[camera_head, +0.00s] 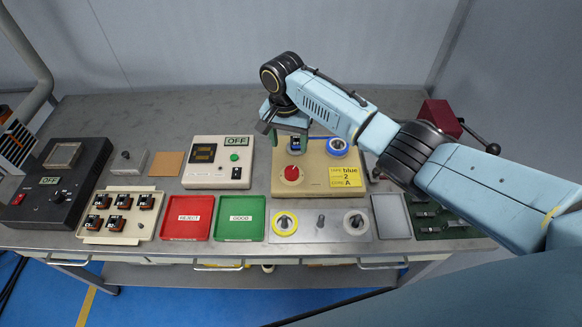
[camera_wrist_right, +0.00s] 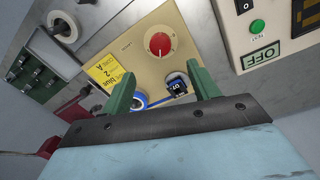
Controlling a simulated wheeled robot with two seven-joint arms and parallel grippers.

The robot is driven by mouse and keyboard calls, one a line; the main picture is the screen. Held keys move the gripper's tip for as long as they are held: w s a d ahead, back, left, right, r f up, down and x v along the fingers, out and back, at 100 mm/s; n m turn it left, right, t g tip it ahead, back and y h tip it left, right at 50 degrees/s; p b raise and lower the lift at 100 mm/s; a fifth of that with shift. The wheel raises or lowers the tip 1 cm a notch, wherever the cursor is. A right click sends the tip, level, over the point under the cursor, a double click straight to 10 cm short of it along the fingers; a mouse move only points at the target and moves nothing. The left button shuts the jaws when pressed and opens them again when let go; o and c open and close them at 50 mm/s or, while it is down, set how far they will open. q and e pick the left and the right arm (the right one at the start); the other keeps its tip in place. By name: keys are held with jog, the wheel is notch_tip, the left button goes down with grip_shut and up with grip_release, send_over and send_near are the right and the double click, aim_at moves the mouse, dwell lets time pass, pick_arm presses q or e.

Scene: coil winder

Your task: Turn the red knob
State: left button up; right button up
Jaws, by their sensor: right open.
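The red knob (camera_head: 291,173) sits on the front left of a beige winder box (camera_head: 317,187) in the middle of the table. In the right wrist view the knob (camera_wrist_right: 160,44) is round with a pale pointer mark. My right gripper (camera_head: 288,137) is above the back left of the box, behind the knob in the head view. Its green fingers are open and apart (camera_wrist_right: 163,85), and the knob lies beyond their tips, untouched. My left gripper is not in view.
A blue-and-white spool (camera_head: 337,147) and a yellow label (camera_head: 346,177) are on the box. A white OFF tester (camera_head: 218,162) stands left of it. Red (camera_head: 188,237) and green (camera_head: 239,237) trays and a spool plate (camera_head: 320,236) lie in front. A dark red crank device (camera_head: 440,117) stands right.

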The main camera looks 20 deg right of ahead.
aim_at(291, 171)
jog(key=f, duration=0.3)
jog(key=f+b, duration=0.1)
jog(key=f, duration=0.3)
jog(key=f+b, duration=0.1)
jog(key=f, duration=0.3)
jog(key=shift+s+d, duration=0.2)
jog(key=shift+d, duration=0.05)
jog(key=c, duration=1)
jog(key=shift+o, duration=0.2)
